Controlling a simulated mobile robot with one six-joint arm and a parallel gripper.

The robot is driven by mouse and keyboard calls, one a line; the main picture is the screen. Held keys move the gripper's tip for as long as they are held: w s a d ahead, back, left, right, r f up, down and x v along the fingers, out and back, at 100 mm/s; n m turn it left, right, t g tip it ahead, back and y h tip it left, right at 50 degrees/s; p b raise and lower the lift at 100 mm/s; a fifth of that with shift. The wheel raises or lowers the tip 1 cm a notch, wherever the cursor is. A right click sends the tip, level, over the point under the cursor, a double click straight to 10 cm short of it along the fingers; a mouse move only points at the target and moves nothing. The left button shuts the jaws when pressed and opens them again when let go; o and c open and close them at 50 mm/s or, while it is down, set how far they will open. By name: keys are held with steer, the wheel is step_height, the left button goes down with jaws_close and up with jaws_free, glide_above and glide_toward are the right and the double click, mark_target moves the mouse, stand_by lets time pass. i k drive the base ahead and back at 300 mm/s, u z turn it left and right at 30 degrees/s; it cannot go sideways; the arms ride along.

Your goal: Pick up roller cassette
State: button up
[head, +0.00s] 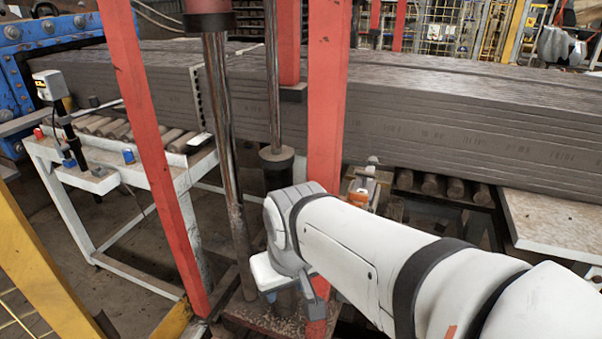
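No separate roller cassette can be told for sure. More rollers (455,188) show below the stack at right of centre. My white arm reaches in from the lower right, and its wrist is near the foot of a metal column. My gripper (318,293) is mostly hidden behind the wrist; only grey parts show, in front of a red post. Whether it is open, and whether it holds anything, cannot be seen.
Red posts (150,140) and (327,110) and a rusty metal column (226,150) stand close around my arm. A yellow bar (35,270) crosses the lower left. The long grey slab stack (470,115) fills the back. A pale plate (555,222) lies at the right.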

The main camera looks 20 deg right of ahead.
mark_target(365, 186)
steer(key=u, duration=0.15)
steer(key=k, duration=1.05)
steer(key=z, duration=0.5)
steer(key=i, duration=0.85)
